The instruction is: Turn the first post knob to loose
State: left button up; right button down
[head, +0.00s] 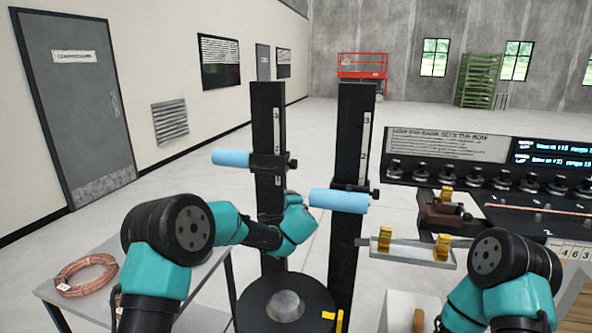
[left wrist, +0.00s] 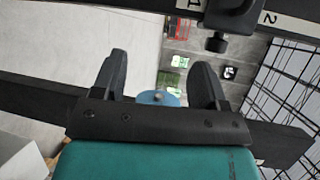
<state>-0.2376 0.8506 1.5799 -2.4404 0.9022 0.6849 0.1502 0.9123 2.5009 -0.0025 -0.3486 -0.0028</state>
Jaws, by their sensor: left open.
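Two black upright posts with number scales stand in the head view, a left post (head: 268,125) and a right post (head: 354,125). Each carries a black clamp with a light blue roller and a small dark knob: the left post's knob (head: 292,163) and the right post's knob (head: 375,194). The teal wrist of my left arm is low between the posts, and its fingers are hidden there. In the left wrist view my left gripper (left wrist: 160,68) is open and empty.
A round black base (head: 285,303) stands below the posts. A copper coil (head: 86,274) lies on the grey table at left. At right are a rail with brass fittings (head: 413,248) and a panel with a row of knobs (head: 475,178). My right arm is at lower right, its gripper unseen.

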aim_at(295, 167)
pick_arm(q)
notch_tip(295, 167, down, 8)
jog(key=a+r+m+g+h, duration=0.1)
jog(key=m+g+h, duration=0.4)
jog(key=g+h, duration=0.2)
jog(key=d+r+m+t+h, duration=0.2)
jog(key=d+r+t+h, duration=0.15)
jog(key=r+h, duration=0.25)
jog(key=s+a+r+n+t+y, duration=0.1)
jog(key=a+r+n+t+y, duration=0.1)
jog(key=a+r+t+y, duration=0.2)
jog(key=a+r+t, duration=0.1)
jog(key=t, duration=0.2)
jog(key=shift+s+r+n+t+y, duration=0.25)
jog(key=shift+r+n+t+y, duration=0.05)
jog(key=shift+r+n+t, duration=0.1)
jog(key=shift+d, duration=0.1)
jog(key=shift+x, duration=8.6)
